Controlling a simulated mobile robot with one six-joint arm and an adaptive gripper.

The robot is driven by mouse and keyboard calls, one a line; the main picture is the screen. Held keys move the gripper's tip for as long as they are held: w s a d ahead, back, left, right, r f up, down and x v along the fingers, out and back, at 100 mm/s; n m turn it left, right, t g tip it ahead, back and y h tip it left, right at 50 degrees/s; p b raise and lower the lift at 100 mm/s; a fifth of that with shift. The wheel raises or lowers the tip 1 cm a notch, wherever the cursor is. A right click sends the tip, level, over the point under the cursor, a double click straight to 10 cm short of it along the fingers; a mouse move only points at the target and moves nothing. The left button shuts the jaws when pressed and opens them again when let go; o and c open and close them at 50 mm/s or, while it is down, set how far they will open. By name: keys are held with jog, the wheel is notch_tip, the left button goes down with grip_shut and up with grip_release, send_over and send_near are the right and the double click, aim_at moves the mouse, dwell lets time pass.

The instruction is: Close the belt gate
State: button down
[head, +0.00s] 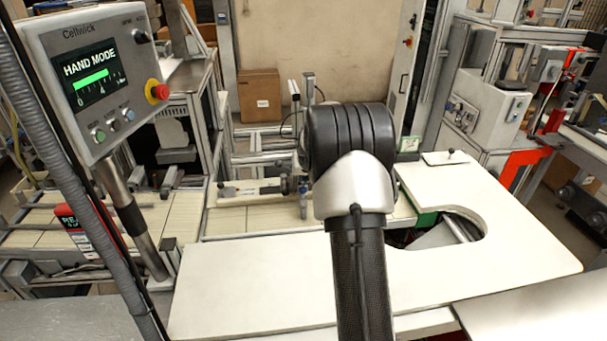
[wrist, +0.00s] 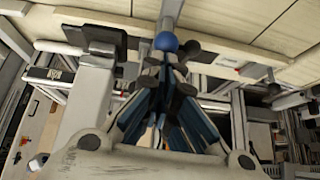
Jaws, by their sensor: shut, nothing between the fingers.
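In the wrist view, my gripper (wrist: 163,82) is shut and empty, its dark and blue fingers converging in the middle. A blue ball knob (wrist: 166,41) shows just beyond the fingertips, at the end of a grey bar (wrist: 172,12). I cannot tell whether the fingertips touch the knob. The pale slatted belt (wrist: 235,28) runs across the top of the wrist view.
A control panel (head: 92,75) reading HAND MODE stands at the left on a post. The white worktop (head: 265,285) with a round cutout fills the front and is mostly clear. A cardboard box (head: 260,95) sits at the back. A black pad (wrist: 95,42) is left of the knob.

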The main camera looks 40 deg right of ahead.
jog(key=shift+f, duration=0.55)
jog(key=shift+s, duration=0.1)
jog(key=v, duration=1.2)
jog(key=s+a+r+n+y, duration=0.1)
jog(key=s+a+r, duration=0.2)
jog(key=a, duration=0.4)
jog(key=s+a+r+n, duration=0.1)
jog(key=s+a+r, duration=0.25)
jog(key=a, duration=0.35)
jog(key=s+a+r+n+y, duration=0.1)
jog(key=s+a+r, duration=0.15)
jog(key=a, duration=0.45)
jog(key=s+a+f+n, duration=0.1)
jog(key=s+a, duration=0.5)
jog(key=s, duration=0.4)
jog(key=s+a+f+n+g+y, duration=0.1)
jog(key=s+a+f+n, duration=0.1)
jog(key=s+a, duration=0.5)
jog(key=s, duration=0.4)
jog(key=shift+s+a+f+n, duration=0.2)
jog(key=shift+n, duration=0.1)
